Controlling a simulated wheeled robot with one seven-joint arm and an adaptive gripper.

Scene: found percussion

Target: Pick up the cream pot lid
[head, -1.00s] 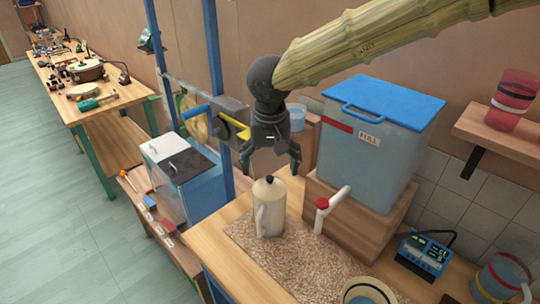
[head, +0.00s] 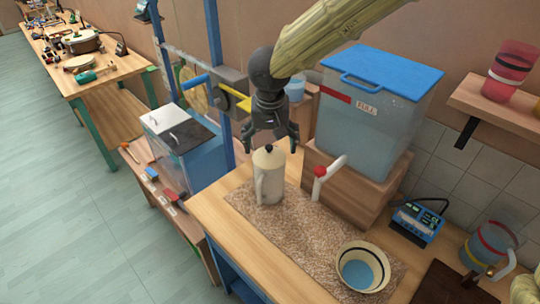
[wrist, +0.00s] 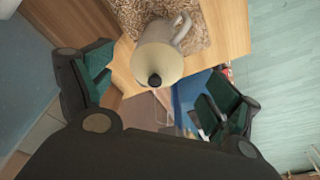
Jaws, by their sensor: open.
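The cream pot (head: 269,186) stands upright on a speckled mat on the wooden bench, with its lid on. My gripper (head: 270,143) is open and points down, just above the lid in the head view. In the wrist view the two green-padded fingers are spread wide on either side of the lid. Nothing is between the fingertips that I can see touching them.
A clear tank (head: 375,110) with a blue lid stands on a wooden block (head: 350,180) to the right, its red-and-white tap (head: 325,170) close to the pot. A striped bowl (head: 362,268) sits at the mat's front.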

